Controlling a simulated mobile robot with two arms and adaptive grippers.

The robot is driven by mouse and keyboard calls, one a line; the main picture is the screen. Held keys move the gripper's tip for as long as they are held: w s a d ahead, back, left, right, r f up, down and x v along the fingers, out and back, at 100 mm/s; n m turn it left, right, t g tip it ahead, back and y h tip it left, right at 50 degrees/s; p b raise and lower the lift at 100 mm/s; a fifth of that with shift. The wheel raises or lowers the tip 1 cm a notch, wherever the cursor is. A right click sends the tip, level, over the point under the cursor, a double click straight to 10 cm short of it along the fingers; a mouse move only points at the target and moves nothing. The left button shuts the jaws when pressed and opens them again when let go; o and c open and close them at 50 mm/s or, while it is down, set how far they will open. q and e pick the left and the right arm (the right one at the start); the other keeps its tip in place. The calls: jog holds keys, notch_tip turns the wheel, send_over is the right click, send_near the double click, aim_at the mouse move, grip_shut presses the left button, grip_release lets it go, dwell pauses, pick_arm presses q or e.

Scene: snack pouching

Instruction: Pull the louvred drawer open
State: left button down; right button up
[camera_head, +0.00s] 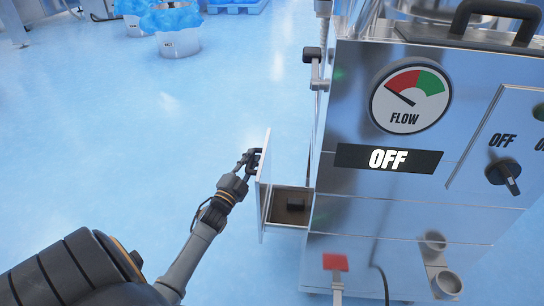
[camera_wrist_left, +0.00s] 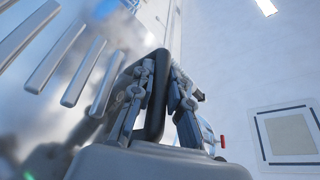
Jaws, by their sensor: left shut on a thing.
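The louvred drawer (camera_head: 264,186) stands out from the left side of the steel machine, partly open. Its front panel is seen nearly edge-on in the head view. In the left wrist view the silver louvre slats (camera_wrist_left: 52,62) show at the left. My left gripper (camera_head: 250,162) is at the outer face of the panel, shut on the dark drawer handle (camera_wrist_left: 158,95), which shows between the two fingers in the wrist view. A small dark block (camera_head: 295,203) lies inside the drawer on a brownish bottom. My right gripper is out of view.
A red part (camera_head: 335,262) sits low in front. The blue floor left of the drawer is clear. White tubs (camera_head: 178,42) stand far back.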

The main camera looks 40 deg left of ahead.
pick_arm(q)
jog(key=s+a, duration=0.3)
jog(key=a, duration=0.2)
jog(key=shift+a+p, duration=0.15)
jog(key=shift+p, duration=0.15)
jog(key=shift+s, duration=0.1)
jog(key=c, duration=1.6)
grip_release()
jog(key=shift+f, duration=0.1)
jog(key=shift+o, duration=0.2)
jog(key=v, duration=1.2)
